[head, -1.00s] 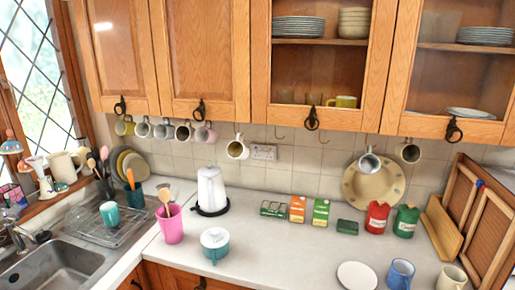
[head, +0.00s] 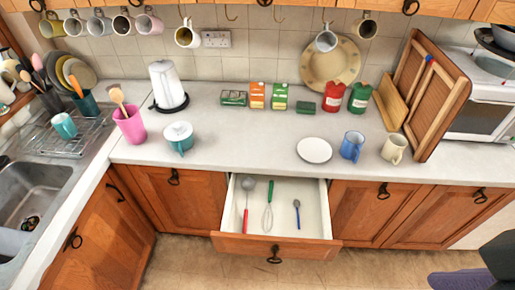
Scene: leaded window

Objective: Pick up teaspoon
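The teaspoon (head: 298,215) lies in the open drawer (head: 325,215), towards its right side. It has a small dark bowl at the far end and a blue handle pointing to the drawer front. A whisk (head: 268,215) with a green handle lies left of it, apart from it. A ladle (head: 247,200) with a red handle lies at the far left of the drawer. My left gripper is not in view. A dark and purple-grey part, apparently of my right arm, shows in the bottom right corner; no gripper fingers show.
The drawer sticks out below the counter (head: 250,150). A white plate (head: 314,150), a blue mug (head: 352,146) and a cream mug (head: 394,149) stand above it, towards the right. The floor (head: 370,268) before the drawer looks clear.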

